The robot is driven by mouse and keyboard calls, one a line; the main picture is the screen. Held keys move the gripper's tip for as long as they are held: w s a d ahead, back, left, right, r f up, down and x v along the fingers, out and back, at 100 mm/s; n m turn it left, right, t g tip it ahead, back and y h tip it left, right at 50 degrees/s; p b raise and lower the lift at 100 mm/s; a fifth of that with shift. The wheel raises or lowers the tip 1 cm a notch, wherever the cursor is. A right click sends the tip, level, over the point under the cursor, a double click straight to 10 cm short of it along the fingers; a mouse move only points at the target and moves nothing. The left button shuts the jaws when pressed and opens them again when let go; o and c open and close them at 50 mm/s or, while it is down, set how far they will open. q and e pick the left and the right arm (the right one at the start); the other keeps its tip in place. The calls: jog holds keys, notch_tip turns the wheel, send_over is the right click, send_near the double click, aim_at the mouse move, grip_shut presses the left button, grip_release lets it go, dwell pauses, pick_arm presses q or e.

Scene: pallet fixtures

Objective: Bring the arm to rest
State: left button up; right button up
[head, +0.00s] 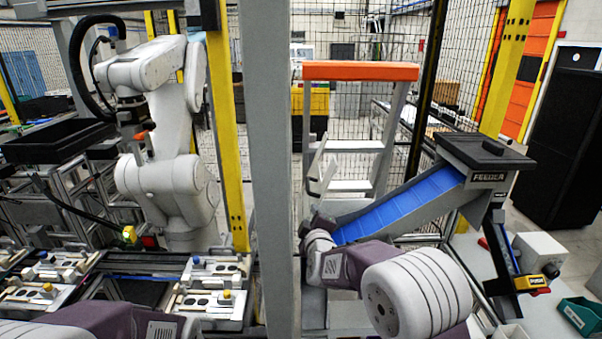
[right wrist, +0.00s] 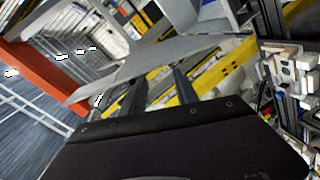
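The task names only my arm. My right arm reaches forward in the head view, and its right gripper (head: 321,167) points upward in front of the step ladder, beside the grey post. My left arm shows only as purple and white links along the bottom left edge of the head view. My left gripper is out of view.
A grey post (head: 267,130) stands close to the right gripper. Behind are a ladder with an orange top (head: 360,71) and a feeder with a blue chute (head: 400,206). Pallet fixtures (head: 213,288) lie at lower left, near a white robot arm (head: 168,180). A green bin (head: 580,316) is at right.

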jog(key=s+d+f+m+g+b, duration=0.2)
jog(key=s+d+f+m+g, duration=0.25)
jog(key=s+f, duration=0.55)
jog(key=s+d+f+m+g+b, duration=0.1)
jog(key=s+d+f+m+g, duration=0.2)
jog(key=s, duration=0.5)
jog(key=s+d+f+m+g+b, duration=0.1)
jog(key=s+d+f+m+g, duration=0.2)
jog(key=s+f, duration=0.3)
jog(key=s+d+f+m+g+b, duration=0.1)
jog(key=s+d+f+m+g, duration=0.2)
jog(key=s, duration=0.9)
notch_tip(320, 180, down, 2)
jog(key=shift+f+g+h, duration=0.1)
jog(key=shift+g+h, duration=0.2)
jog(key=shift+g, duration=0.25)
